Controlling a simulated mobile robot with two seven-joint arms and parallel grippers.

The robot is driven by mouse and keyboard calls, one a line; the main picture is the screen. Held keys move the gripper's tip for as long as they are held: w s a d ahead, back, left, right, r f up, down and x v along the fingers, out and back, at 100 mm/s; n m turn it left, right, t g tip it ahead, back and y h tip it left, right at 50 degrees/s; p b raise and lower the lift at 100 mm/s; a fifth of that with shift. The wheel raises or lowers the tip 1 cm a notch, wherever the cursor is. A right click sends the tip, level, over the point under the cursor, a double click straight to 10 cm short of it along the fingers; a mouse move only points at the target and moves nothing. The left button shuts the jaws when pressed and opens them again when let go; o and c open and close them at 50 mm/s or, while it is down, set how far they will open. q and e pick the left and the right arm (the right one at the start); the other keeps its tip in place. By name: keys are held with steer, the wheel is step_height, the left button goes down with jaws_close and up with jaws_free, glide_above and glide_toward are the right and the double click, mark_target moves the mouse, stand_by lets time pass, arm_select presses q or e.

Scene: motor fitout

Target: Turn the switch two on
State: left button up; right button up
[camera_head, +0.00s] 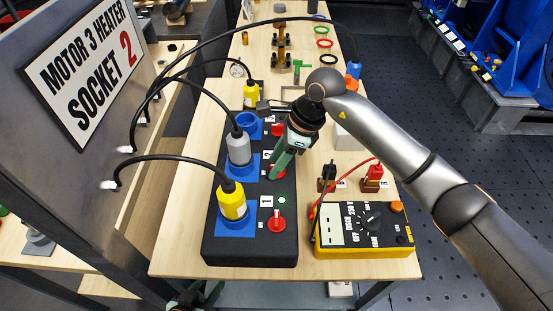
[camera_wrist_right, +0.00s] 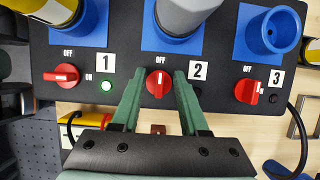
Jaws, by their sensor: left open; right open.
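Switch two (camera_wrist_right: 158,83) is a red rotary knob on the black box (camera_head: 211,243), beside the label 2. In the right wrist view its white mark points up, roughly toward OFF. My right gripper (camera_wrist_right: 158,78) is open, with one green finger on each side of this knob; I cannot tell if they touch it. In the head view the right gripper (camera_head: 280,168) hangs over the box and largely hides switch two. My left gripper (camera_head: 196,296) is open at the bottom edge, below the table and partly cut off.
Switch one (camera_wrist_right: 62,76) lies horizontal, with its green lamp (camera_wrist_right: 107,86) lit. Switch three (camera_wrist_right: 247,91) is at the right. Yellow (camera_head: 232,202) and grey (camera_head: 239,150) cabled plugs stand in blue sockets. A yellow multimeter (camera_head: 335,252) lies right of the box.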

jaws_close()
stand_by(0.4)
